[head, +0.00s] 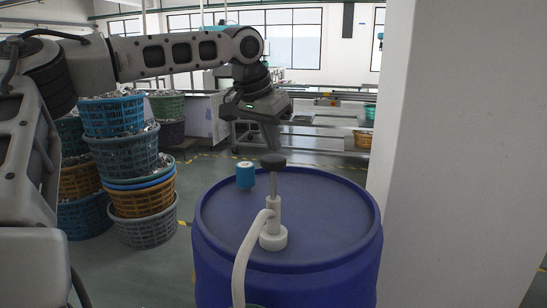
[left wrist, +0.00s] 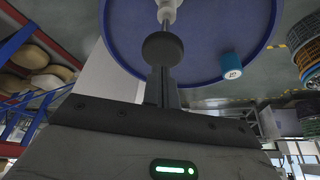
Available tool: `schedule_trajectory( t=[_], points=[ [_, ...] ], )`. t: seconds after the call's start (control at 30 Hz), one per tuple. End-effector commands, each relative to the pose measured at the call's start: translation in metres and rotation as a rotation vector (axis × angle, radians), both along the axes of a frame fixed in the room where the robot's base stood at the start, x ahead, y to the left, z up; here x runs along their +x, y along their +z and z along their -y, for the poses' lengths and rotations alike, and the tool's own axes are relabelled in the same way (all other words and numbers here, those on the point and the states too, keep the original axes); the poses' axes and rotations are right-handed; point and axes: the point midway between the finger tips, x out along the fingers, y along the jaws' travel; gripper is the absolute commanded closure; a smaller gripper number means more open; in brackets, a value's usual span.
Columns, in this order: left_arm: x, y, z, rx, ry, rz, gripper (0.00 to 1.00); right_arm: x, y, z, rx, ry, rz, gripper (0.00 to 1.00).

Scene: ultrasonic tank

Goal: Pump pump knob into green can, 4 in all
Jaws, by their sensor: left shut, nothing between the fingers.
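The pump knob (head: 273,161) is a dark round disc on a thin metal rod above the white pump body (head: 273,222). A stretch of rod shows below it, so it stands raised. In the left wrist view the knob (left wrist: 162,49) is right at my fingertips. My left gripper (head: 273,147) points down just above the knob, shut and empty; I cannot tell whether it touches. Its fingers also show in the left wrist view (left wrist: 163,72). A green sliver at the bottom edge, below the white spout hose, may be the green can (head: 255,306); the rest is cut off. My right gripper is out of view.
The pump stands on a blue drum (head: 330,215). Stacked baskets (head: 122,135) of parts stand at left. A white pillar (head: 460,150) rises close at right.

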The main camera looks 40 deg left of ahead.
Motion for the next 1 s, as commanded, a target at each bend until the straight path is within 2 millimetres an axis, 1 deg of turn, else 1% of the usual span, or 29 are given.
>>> schedule_trajectory(
  t=[0.17,1.0],
  points=[
    [0.0,-0.005,0.0,0.0,0.0,-0.001,1.0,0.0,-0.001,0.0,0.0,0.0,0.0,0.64],
    [-0.001,-0.049,0.0,-0.001,0.001,-0.005,1.0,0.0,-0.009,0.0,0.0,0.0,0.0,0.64]
  ],
)
